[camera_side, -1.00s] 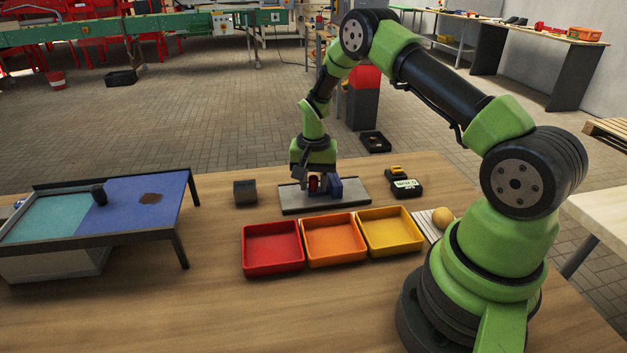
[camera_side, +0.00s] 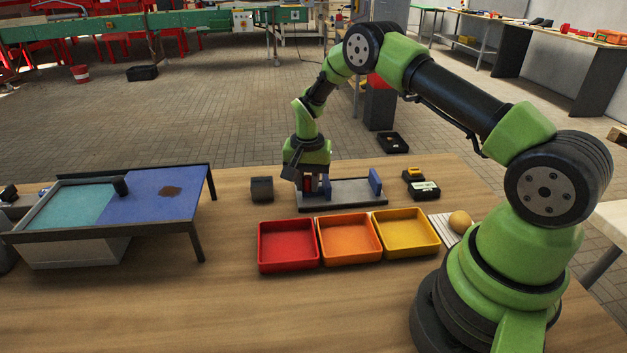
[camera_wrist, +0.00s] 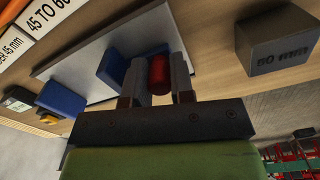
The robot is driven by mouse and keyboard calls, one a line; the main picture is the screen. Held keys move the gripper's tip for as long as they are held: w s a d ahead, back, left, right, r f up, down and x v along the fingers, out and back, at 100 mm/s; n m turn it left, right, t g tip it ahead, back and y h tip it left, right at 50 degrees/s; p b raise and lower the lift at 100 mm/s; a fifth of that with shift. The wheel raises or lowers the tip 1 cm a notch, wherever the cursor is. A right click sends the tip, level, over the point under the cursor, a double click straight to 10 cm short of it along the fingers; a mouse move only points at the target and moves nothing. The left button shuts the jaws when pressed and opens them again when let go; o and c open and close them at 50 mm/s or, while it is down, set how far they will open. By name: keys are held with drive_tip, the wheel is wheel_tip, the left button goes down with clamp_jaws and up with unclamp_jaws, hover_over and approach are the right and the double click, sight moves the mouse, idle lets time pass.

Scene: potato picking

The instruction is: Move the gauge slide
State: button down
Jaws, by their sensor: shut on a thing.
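The gauge is a flat grey plate (camera_side: 350,190) on the wooden table with two upright blue blocks on it. One blue block (camera_side: 325,186) stands close to my gripper, and the other blue block (camera_side: 375,182) stands near the plate's right end, with a clear gap between them. My gripper (camera_side: 307,184) points down over the plate's left end. In the wrist view my gripper's fingers are shut on a red round handle (camera_wrist: 160,73), close beside the nearer blue block (camera_wrist: 112,66). The fingers partly hide the handle's foot.
A dark block marked 50 mm (camera_wrist: 275,45) sits left of the plate. Red (camera_side: 288,245), orange (camera_side: 349,239) and yellow (camera_side: 405,233) trays stand in front. A black-and-yellow device (camera_side: 422,189) lies right, a potato (camera_side: 459,222) on a striped pad. A blue-topped stand (camera_side: 165,207) is at left.

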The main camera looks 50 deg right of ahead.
sight(308, 177)
drive_tip(key=c, duration=1.3)
unclamp_jaws()
drive_tip(key=shift+o, duration=0.2)
drive_tip(key=shift+r, duration=0.1)
wheel_tip(308, 177, up, 10)
drive_tip(key=shift+f, duration=0.1)
drive_tip(key=s+a+r+n+t, duration=0.2)
drive_tip(key=s+a+r, duration=0.2)
drive_tip(key=r, duration=0.5)
drive_tip(key=s+a+r+n+t, duration=0.2)
drive_tip(key=s+a+r, duration=0.25)
drive_tip(key=r, duration=0.35)
drive_tip(key=s+a+r+n+t+y, duration=0.1)
drive_tip(key=s+a+n, duration=0.1)
drive_tip(key=s, duration=0.6)
drive_tip(key=s+a+r+n+t+y, duration=0.1)
drive_tip(key=s+a+n+t, duration=0.1)
drive_tip(key=s, duration=0.6)
drive_tip(key=shift+a, duration=0.5)
